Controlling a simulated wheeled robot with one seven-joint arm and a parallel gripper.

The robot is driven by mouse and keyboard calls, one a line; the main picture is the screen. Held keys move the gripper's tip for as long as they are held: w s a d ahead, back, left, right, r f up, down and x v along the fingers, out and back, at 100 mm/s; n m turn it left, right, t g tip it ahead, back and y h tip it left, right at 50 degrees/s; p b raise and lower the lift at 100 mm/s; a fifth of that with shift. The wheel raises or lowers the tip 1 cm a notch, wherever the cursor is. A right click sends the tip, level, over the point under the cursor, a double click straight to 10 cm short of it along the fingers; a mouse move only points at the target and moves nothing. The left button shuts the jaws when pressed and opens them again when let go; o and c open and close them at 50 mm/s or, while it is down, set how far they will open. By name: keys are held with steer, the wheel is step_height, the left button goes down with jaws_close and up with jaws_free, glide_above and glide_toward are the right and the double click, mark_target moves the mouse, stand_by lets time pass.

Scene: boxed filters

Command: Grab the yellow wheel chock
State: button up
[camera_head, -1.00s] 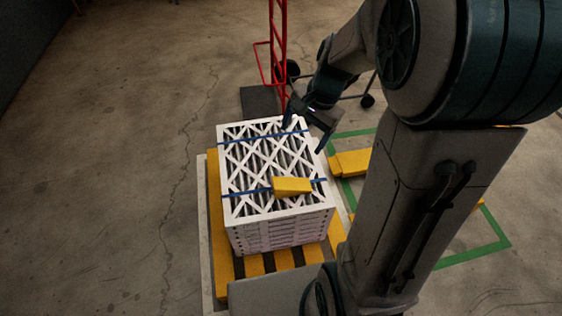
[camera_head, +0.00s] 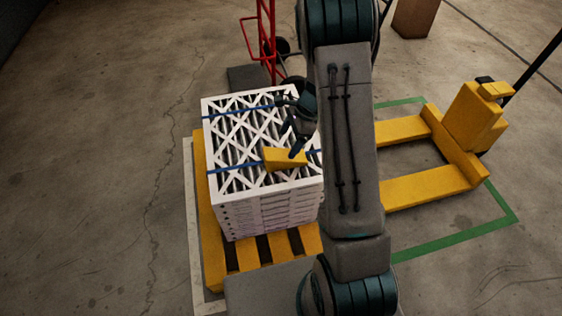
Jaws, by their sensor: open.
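The yellow wheel chock (camera_head: 284,160) is a small wedge lying on top of the stack of boxed filters (camera_head: 265,210), near the front right part of the top face. My gripper (camera_head: 288,132) is open and above the stack, just behind and above the chock in the picture. One dark finger reaches down to the chock's upper edge in the picture; I cannot tell whether it touches. My arm hides the right side of the gripper.
The stack stands on a yellow pallet (camera_head: 213,245). A yellow pallet jack (camera_head: 430,185) stands at right inside green floor lines. A red hand truck (camera_head: 266,45) stands behind, and a brown box (camera_head: 415,18) farther back. Open concrete floor lies left.

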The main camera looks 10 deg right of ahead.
mark_target(282, 154)
steer(key=shift+b+x, duration=1.35)
steer(key=shift+x, duration=2.4)
steer(key=shift+s+f, duration=0.1)
steer(key=shift+f, duration=0.15)
steer(key=c, duration=1.3)
